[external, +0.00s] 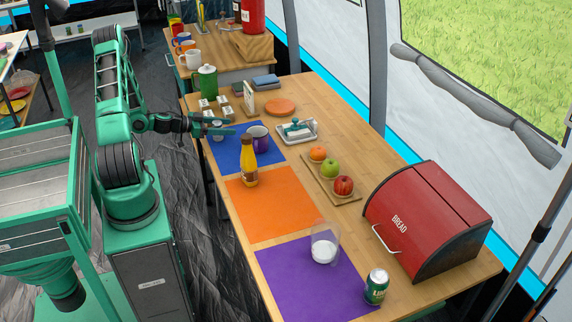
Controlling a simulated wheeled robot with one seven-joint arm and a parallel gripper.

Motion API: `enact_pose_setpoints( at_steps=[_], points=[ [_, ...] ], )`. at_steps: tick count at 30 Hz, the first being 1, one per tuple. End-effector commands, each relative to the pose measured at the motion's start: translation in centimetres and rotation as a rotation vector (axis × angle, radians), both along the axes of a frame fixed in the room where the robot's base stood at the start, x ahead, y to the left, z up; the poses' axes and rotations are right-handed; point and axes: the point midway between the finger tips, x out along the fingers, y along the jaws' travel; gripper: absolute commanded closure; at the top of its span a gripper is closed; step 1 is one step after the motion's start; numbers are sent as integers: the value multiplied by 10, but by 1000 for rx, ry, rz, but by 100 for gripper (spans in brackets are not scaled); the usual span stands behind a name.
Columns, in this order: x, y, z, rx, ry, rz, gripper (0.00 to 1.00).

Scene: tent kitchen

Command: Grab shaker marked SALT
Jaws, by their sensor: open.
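My gripper (228,127) reaches from the left over the blue mat (228,151), with its jaws open and pointing right. A small pale object (217,124) shows at the jaws, partly hidden by them. I cannot tell whether it is a shaker or whether it lies between the fingers. Just behind the gripper stand several small white blocks with dark markings, one of them at the front left (208,115). Their markings are too small to read, so I cannot tell which thing, if any, is marked SALT.
A green canister (208,82) stands behind the small blocks. The orange mat (275,208) is mostly clear. A red bread box (428,220) stands farther right.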

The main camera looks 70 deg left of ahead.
Motion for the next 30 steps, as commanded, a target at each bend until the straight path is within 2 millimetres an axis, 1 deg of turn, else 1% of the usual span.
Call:
enact_pose_setpoints(
  at_steps=[3,9,10,11,12,14,15,25,30],
  points=[
    [5,0,-2,0,0,1,44],
    [6,0,-2,0,1,1,44],
    [6,0,-2,0,1,1,49],
    [6,0,-2,0,1,1,56],
    [6,0,-2,0,1,1,66],
    [6,0,-2,0,1,1,80],
    [6,0,-2,0,1,1,89],
    [6,0,-1,1,0,1,90],
    [6,1,6,3,0,0,90]
  ],
)
